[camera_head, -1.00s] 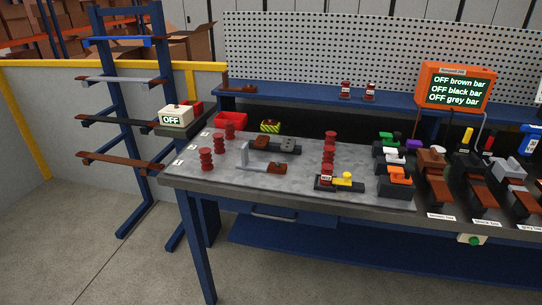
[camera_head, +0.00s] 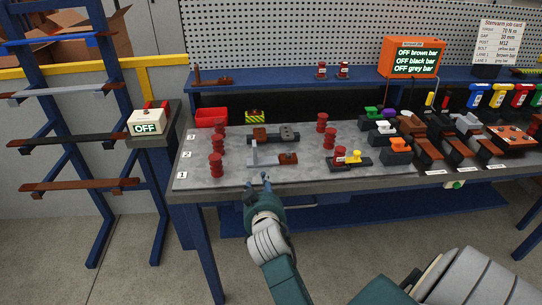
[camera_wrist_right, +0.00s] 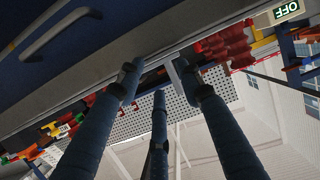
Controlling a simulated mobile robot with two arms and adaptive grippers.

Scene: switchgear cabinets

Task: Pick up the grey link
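My right gripper (camera_head: 259,181) is at the bench's front edge, fingers pointing towards the bench top. Its fingers are spread and empty in the right wrist view (camera_wrist_right: 160,85). A light grey angled piece (camera_head: 253,155) with a brown block at its right end lies on the bench top just beyond the fingertips. I cannot tell whether this is the grey link. A light grey piece (camera_head: 473,132) also sits on the rightmost of the bar stands, and a grey bar (camera_head: 60,88) lies on the left rack. My left gripper is out of view.
Red insulators (camera_head: 216,166) stand at the left of the bench top (camera_head: 205,182), with others further right. A red bin (camera_head: 211,117) and an OFF box (camera_head: 146,122) are at the left. An orange display (camera_head: 411,57) reads OFF for three bars.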

